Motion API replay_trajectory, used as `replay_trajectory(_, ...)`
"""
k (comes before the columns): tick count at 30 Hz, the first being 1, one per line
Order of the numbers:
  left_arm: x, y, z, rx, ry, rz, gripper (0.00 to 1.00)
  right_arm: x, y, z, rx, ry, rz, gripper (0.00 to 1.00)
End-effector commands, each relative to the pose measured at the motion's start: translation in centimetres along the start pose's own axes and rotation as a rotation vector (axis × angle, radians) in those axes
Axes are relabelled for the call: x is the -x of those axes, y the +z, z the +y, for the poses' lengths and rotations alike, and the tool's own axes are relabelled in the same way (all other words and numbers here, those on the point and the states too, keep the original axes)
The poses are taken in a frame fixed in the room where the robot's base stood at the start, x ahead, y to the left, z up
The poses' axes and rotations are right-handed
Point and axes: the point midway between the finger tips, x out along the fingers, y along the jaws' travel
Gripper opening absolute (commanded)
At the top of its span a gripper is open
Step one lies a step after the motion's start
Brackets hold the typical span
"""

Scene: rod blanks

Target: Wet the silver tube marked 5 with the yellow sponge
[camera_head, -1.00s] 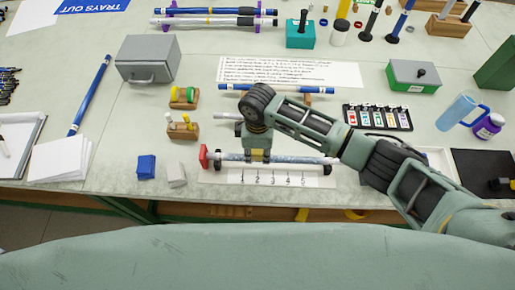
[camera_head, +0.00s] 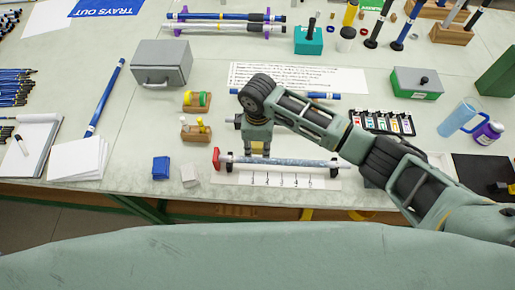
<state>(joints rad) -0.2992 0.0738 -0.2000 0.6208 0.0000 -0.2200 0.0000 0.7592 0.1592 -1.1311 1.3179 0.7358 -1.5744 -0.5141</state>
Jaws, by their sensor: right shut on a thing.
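A pale silver-blue speckled tube (camera_head: 290,163) lies level across dark supports with a red stop (camera_head: 216,158) at its left end. No number can be read on the tube itself. My right gripper (camera_head: 257,149) points down just behind the tube's left part. It is shut on a small yellow piece, which looks like the yellow sponge and is mostly hidden by the fingers. Whether it touches the tube cannot be told. My left gripper is not in view.
A strip marked 1 to 5 (camera_head: 268,182) lies in front of the tube. A blue block (camera_head: 160,167) and a pale block (camera_head: 189,176) lie to its left. Small wooden holders (camera_head: 196,135) and a grey box (camera_head: 161,64) stand behind. A blue-white rod (camera_head: 322,95) lies behind my arm.

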Motion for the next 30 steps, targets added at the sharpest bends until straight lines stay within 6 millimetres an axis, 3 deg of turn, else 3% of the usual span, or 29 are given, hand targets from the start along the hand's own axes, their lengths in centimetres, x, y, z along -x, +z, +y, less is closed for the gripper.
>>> replay_trajectory(8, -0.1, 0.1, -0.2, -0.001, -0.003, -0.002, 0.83, 2.0, -0.2, 1.0, -0.004, 0.002, 0.001, 0.06)
replay_trajectory(24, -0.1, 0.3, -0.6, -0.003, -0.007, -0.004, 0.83, 2.0, -0.2, 1.0, -0.005, 0.001, 0.0, 0.06)
replay_trajectory(30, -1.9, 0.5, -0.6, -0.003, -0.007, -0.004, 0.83, 2.2, 1.4, 1.4, -0.143, 0.006, -0.001, 0.06)
